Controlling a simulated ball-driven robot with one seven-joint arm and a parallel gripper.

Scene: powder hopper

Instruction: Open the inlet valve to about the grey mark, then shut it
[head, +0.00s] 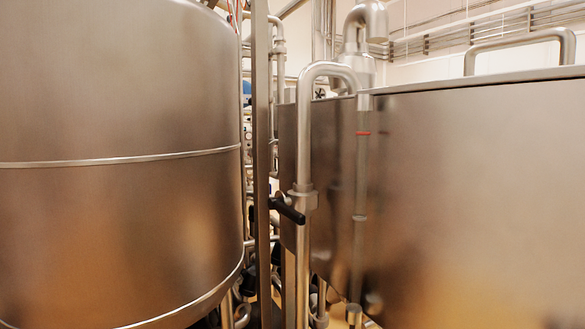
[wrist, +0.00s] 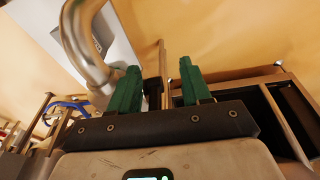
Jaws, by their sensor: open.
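A valve with a black lever handle (head: 287,209) sits on an upright steel pipe (head: 303,140) in the middle of the head view. The lever sticks out from the pipe, slanting slightly down to the right. Right of the pipe, a narrow upright tube (head: 361,175) runs down the tank front with a red band (head: 363,133) high up and a greyish band (head: 359,217) lower down. My gripper (wrist: 158,84) is open in the wrist view, with green fingers apart. A dark piece shows between them; I cannot tell whether it is the lever. The head view does not show my gripper.
A large round steel vessel (head: 120,110) fills the left of the head view. A boxy steel tank (head: 480,190) with a lid handle (head: 520,43) fills the right. A narrow upright post (head: 261,150) stands left of the valve. A bent pipe (wrist: 85,45) is close to the left finger.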

